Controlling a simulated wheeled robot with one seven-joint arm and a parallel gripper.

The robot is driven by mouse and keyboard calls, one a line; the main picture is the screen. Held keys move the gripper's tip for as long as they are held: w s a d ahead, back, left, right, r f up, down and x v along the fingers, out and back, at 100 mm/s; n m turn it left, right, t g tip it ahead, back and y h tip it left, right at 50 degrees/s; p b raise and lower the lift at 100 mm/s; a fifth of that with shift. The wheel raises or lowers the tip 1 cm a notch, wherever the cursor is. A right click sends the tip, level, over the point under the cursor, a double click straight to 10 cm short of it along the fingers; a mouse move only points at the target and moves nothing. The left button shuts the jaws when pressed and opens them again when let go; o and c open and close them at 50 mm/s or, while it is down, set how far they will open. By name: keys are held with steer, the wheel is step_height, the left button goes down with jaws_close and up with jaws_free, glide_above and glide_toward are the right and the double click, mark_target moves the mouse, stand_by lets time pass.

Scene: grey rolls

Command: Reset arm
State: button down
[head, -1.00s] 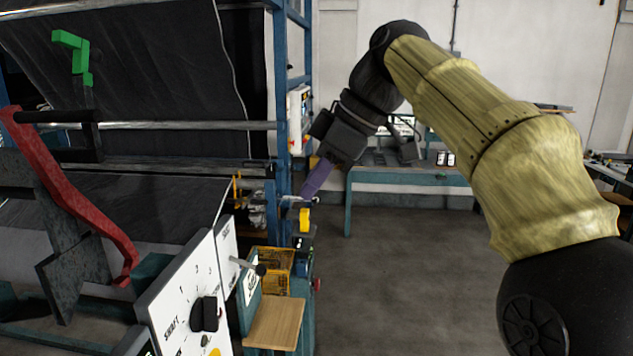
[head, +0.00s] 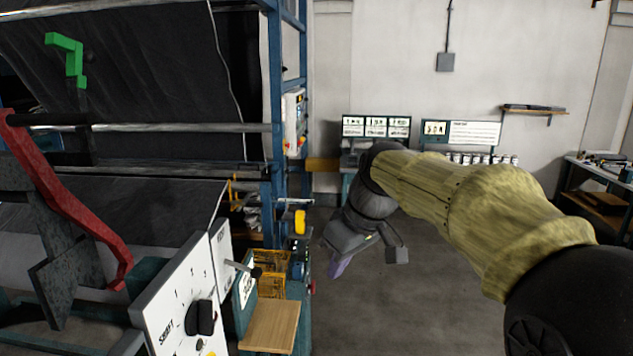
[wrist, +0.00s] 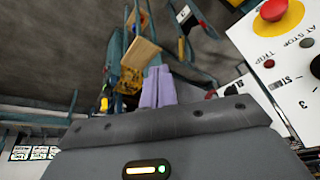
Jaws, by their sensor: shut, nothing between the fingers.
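My gripper (head: 338,265) is in the middle of the head view, pointing down over open floor to the right of the machine. In the wrist view its two purple fingers (wrist: 158,88) lie together, shut with nothing between them. My arm reaches in from the right side of the head view, with its yellowish sleeved part running to the dark wrist. The gripper is apart from the machine and touches nothing that I can see.
A large machine with a blue frame (head: 277,110) and grey cloth fills the left. A white dial panel (head: 178,305), a wooden shelf (head: 270,325) and a yellow crate (head: 271,270) are at its near end. Grey floor (head: 420,310) is clear. Screens (head: 376,127) stand at the back.

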steer(key=s+d+f+m+h, duration=0.1)
steer(key=s+d+f+m, duration=0.3)
steer(key=s+f, duration=0.3)
steer(key=s+d+f+m+h, duration=0.2)
steer(key=s+d+f+m, duration=0.3)
steer(key=f, duration=1.1)
steer(key=shift+s+d+f, duration=0.3)
steer(key=shift+s+d, duration=0.9)
steer(key=shift+d, duration=0.05)
